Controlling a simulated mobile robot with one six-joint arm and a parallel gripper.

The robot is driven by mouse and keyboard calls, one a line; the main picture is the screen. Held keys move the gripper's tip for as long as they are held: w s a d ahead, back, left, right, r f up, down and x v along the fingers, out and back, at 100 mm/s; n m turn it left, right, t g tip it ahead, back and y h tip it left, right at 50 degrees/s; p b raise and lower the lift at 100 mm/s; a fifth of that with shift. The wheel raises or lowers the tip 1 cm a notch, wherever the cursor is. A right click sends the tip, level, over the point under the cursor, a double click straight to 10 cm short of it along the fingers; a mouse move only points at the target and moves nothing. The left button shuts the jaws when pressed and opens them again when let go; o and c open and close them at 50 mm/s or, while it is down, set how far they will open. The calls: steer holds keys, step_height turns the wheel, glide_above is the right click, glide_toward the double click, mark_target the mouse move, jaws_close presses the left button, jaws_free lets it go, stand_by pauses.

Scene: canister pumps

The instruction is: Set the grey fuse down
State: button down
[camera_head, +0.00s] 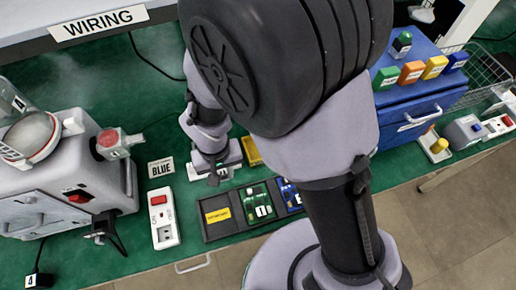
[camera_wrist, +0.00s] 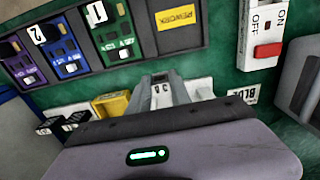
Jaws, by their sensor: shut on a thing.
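My gripper (camera_wrist: 166,84) is shut on a small grey piece, the grey fuse (camera_wrist: 160,96), seen only partly between the fingers in the wrist view. The gripper also shows small in the head view (camera_head: 214,172), where the fuse is hard to make out. It is over the white strip (camera_wrist: 200,88) just behind the dark panel (camera_head: 219,232). I cannot tell whether the fuse touches a surface. The panel holds a yellow label plate (camera_wrist: 177,28), a green module marked 1 (camera_wrist: 112,32) and a blue module marked 2 (camera_wrist: 60,45).
A yellow block (camera_wrist: 111,104) lies beside my gripper, with dark pieces (camera_wrist: 76,118) beyond it. A white switch strip with a red rocker (camera_head: 163,218) and a BLUE sign (camera_head: 160,168) stand to the left. A grey machine (camera_head: 70,170) is farther left, a blue cabinet (camera_head: 415,110) at right.

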steer(key=w+d+b, duration=0.1)
steer(key=w+d, duration=0.2)
steer(key=w+d+f+b, duration=0.1)
steer(key=w+d, duration=0.2)
steer(key=w, duration=0.1)
steer(key=w+d, duration=0.3)
steer(key=w, duration=0.1)
steer(key=shift+w+d+f+b, duration=0.25)
steer(key=shift+d+b, duration=0.15)
steer(key=f, duration=0.1)
steer(key=f+b, duration=0.2)
steer(key=f, duration=0.1)
steer(key=shift+w+d, duration=0.15)
steer(key=shift+w, duration=0.1)
steer(key=shift+r, duration=0.25)
steer(key=shift+f, duration=0.15)
steer(key=c, duration=1.5)
jaws_free()
